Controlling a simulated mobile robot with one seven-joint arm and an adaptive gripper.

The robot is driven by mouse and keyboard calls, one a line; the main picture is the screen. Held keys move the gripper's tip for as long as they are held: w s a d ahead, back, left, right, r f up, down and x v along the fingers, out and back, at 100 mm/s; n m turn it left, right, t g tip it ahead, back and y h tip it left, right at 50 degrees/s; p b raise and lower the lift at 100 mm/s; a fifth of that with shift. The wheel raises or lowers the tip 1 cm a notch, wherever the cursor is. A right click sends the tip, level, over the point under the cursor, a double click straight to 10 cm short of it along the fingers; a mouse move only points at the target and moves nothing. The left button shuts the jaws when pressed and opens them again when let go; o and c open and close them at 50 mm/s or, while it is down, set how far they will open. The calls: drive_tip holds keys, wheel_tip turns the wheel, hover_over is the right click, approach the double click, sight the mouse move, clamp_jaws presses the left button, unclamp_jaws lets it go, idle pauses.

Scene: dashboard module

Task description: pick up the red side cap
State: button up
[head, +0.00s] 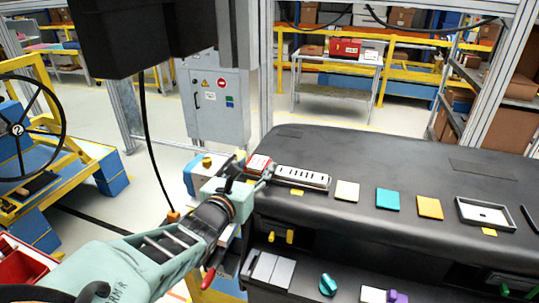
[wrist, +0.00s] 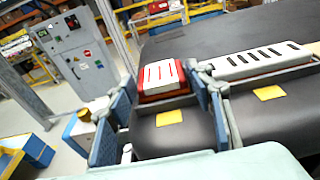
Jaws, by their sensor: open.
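The red side cap (head: 258,163) lies at the left end of the black dashboard top. It is a small red block with a white, slotted upper face. In the wrist view the cap (wrist: 163,77) shows between the tips of my two fingers, toward their far ends. My gripper (head: 253,169) is open, with one finger to each side of the cap. In the wrist view my gripper (wrist: 160,85) has its right fingertip close to the cap's right edge. I cannot tell whether either finger touches it. In the head view the gripper partly hides the cap.
A long white slotted vent piece (head: 302,178) lies just right of the cap, close to my right finger. Yellow patches mark the dashboard (head: 400,155). A grey cabinet (head: 216,100) stands behind.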

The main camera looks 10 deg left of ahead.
drive_tip(key=shift+w, duration=0.35)
drive_tip(key=shift+c, duration=0.3)
drive_tip(key=shift+s, duration=0.1)
drive_tip(key=c, duration=0.7)
drive_tip(key=shift+c, duration=0.2)
drive_tip(key=shift+r, duration=0.15)
